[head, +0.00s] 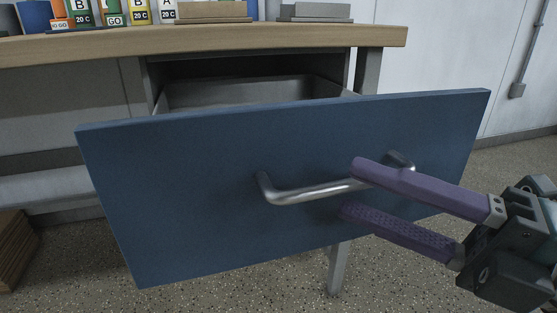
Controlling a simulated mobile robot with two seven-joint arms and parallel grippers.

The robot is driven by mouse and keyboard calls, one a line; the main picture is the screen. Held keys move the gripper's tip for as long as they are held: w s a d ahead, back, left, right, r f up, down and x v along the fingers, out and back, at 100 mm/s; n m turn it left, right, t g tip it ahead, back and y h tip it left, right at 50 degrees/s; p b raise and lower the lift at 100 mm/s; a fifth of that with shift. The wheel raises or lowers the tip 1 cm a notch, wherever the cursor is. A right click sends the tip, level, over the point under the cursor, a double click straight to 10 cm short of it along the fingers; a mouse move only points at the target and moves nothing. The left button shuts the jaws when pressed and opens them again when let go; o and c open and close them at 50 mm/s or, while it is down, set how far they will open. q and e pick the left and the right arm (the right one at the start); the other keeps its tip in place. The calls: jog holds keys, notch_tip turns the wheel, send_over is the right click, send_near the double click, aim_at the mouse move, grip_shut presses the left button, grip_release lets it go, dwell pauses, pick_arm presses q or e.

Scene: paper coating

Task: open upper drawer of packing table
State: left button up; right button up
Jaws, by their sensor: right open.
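The upper drawer (200,190) of the packing table (290,36) has a blue front and is pulled out, so its grey metal inside (250,91) shows behind the front. A silver bar handle (300,194) is fixed across the front. My right gripper (350,187) comes in from the right with two purple fingers. The fingers are apart, one above and one below the handle bar near its right part. I cannot tell whether either finger touches the bar. My left gripper is not in view.
On the tabletop stand several labelled bottles (112,12), a brown stack (212,11) and a grey stack (315,11). A table leg (338,268) shows below the drawer. Brown boards (15,250) lie at the lower left. Speckled floor (225,290) is clear beneath the drawer.

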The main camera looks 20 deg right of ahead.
jog(key=r+v, duration=0.1)
jog(key=v, duration=0.5)
jog(key=shift+s+d+f, duration=0.3)
jog(key=shift+f, duration=0.2)
